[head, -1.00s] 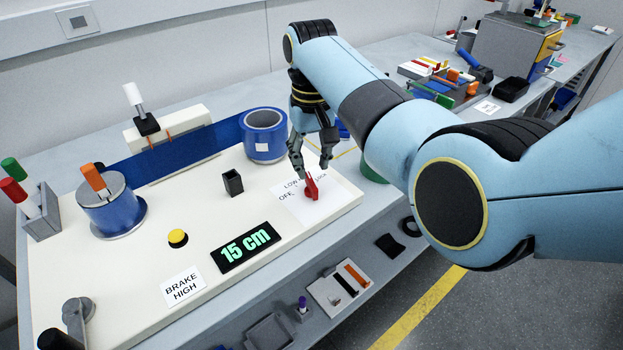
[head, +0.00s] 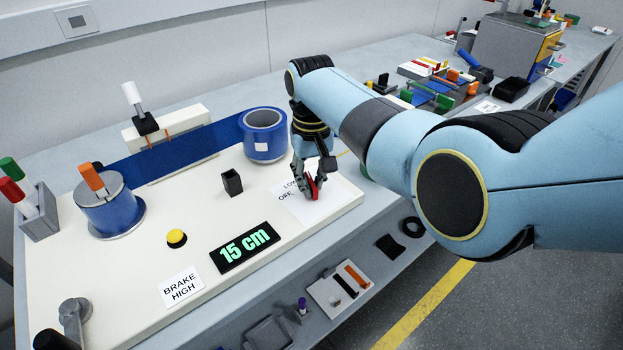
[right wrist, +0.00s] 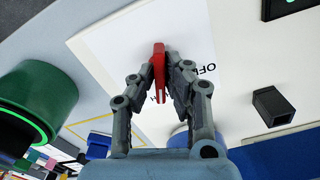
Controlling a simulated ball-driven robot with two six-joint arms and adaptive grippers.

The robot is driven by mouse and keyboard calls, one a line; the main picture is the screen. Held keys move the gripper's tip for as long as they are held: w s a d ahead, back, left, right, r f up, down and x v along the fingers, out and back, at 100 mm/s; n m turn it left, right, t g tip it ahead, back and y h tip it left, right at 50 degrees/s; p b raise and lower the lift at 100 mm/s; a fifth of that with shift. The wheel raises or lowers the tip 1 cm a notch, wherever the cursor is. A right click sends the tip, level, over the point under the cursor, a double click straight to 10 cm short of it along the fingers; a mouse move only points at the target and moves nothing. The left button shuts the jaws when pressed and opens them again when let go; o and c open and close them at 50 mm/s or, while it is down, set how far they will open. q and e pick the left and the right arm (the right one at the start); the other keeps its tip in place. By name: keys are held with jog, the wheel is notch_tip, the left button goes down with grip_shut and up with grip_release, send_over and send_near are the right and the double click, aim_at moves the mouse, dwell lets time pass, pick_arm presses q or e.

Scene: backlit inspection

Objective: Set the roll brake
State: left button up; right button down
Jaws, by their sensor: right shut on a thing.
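The red brake knob (head: 313,186) stands on a white label plate (head: 326,207) at the right end of the cream board. The letters LOW and OFF show on the plate; the rest is covered by my gripper. My right gripper (head: 308,184) is shut on the red knob from above. In the right wrist view the knob (right wrist: 158,68) sits between the two fingers, its pointed end toward the gripper. A card (head: 182,287) on the board reads BRAKE HIGH. My left gripper is not in view.
A blue roll (head: 264,135) stands behind the knob, with a blue web running left to another roll (head: 108,208). A small black open box (head: 232,183) and a yellow button (head: 176,238) are on the board. A green cylinder (right wrist: 40,95) is near the gripper.

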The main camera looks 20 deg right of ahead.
aim_at(311, 182)
jog(key=shift+m, duration=0.3)
jog(key=m+p, duration=0.1)
jog(key=m, duration=0.1)
jog(key=shift+r+m+p, duration=0.1)
jog(key=shift+m+p, duration=0.2)
jog(key=shift+p, duration=0.1)
jog(key=shift+a+m+p, duration=0.1)
jog(key=shift+m+p, duration=0.5)
jog(key=shift+m, duration=1.7)
jog(key=c, duration=1.4)
grip_release()
notch_tip(311, 182, up, 12)
jog(key=shift+f, duration=0.1)
